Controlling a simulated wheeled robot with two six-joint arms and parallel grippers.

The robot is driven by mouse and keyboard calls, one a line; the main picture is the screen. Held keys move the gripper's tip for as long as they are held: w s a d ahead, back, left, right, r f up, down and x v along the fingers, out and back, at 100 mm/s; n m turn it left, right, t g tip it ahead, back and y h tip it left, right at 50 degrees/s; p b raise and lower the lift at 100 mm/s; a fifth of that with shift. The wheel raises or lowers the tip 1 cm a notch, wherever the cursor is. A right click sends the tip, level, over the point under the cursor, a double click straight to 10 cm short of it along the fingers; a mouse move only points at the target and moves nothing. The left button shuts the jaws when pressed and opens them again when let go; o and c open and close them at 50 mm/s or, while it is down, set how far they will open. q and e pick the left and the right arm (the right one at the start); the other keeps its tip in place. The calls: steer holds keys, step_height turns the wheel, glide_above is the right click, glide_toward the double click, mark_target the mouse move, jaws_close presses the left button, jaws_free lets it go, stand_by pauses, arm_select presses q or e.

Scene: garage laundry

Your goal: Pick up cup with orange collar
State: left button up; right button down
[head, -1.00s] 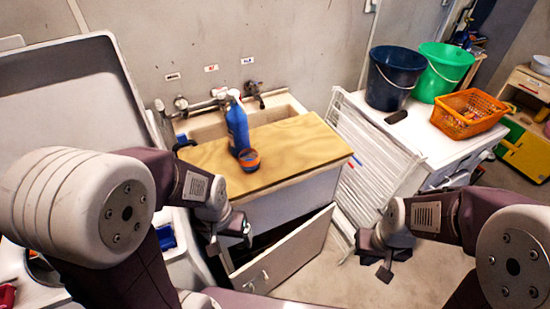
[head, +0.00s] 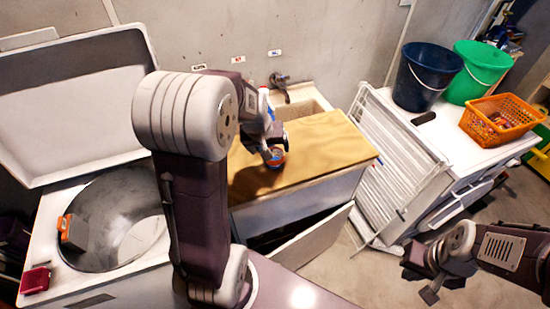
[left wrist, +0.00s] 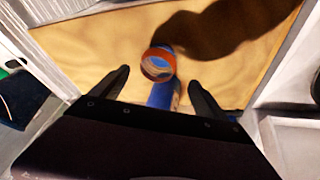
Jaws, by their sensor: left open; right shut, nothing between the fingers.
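The cup with the orange collar (head: 275,157) stands on the wooden board (head: 320,140) over the sink. It is partly hidden by my left gripper (head: 274,146) in the head view. In the left wrist view the cup (left wrist: 158,63) shows its orange rim and blue body, ahead of and between the two open fingers of my left gripper (left wrist: 158,78). The fingers look apart from it. My right gripper (head: 430,285) is shut and empty at the lower right, away from the board.
A white drying rack (head: 385,165) leans right of the board. A dark blue bucket (head: 425,75), a green bucket (head: 478,72) and an orange basket (head: 503,120) stand on the white cabinet. An open washer drum (head: 120,225) is at left. A cabinet door (head: 318,238) hangs open below.

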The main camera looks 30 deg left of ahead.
mark_target(274, 149)
arm_select(q)
steer(key=x, duration=0.3)
steer(key=shift+w+d+f, duration=0.1)
steer(key=shift+f, duration=0.25)
steer(key=x, duration=0.4)
steer(key=shift+d+f+b, duration=0.15)
steer(key=shift+f+b, duration=0.15)
steer(key=shift+f, duration=0.25)
steer(key=c, duration=1.6)
step_height(274, 149, up, 4)
steer(key=shift+w+r+p, duration=0.1)
steer(key=shift+p, duration=0.45)
steer(key=d+r, duration=0.7)
steer(key=d, duration=0.5)
steer(key=s+a+f+b, duration=0.1)
steer(key=s+a+f, duration=0.2)
steer(key=s+a, duration=1)
steer(key=s+a+f+b, duration=0.1)
steer(key=s+a+f, duration=0.3)
steer(key=s+a, duration=0.9)
steer(key=s+a+f+b, duration=0.1)
steer(key=s+a+f, duration=0.2)
steer(key=s+a, duration=1)
steer(key=shift+s+a+f, duration=0.1)
steer(key=shift+a, duration=1.6)
steer(key=shift+s+a+f, duration=0.1)
steer(key=shift+a+f, duration=0.05)
steer(key=shift+a, duration=1.55)
steer(key=shift+s+a+f, duration=0.1)
steer(key=shift+a, duration=1.55)
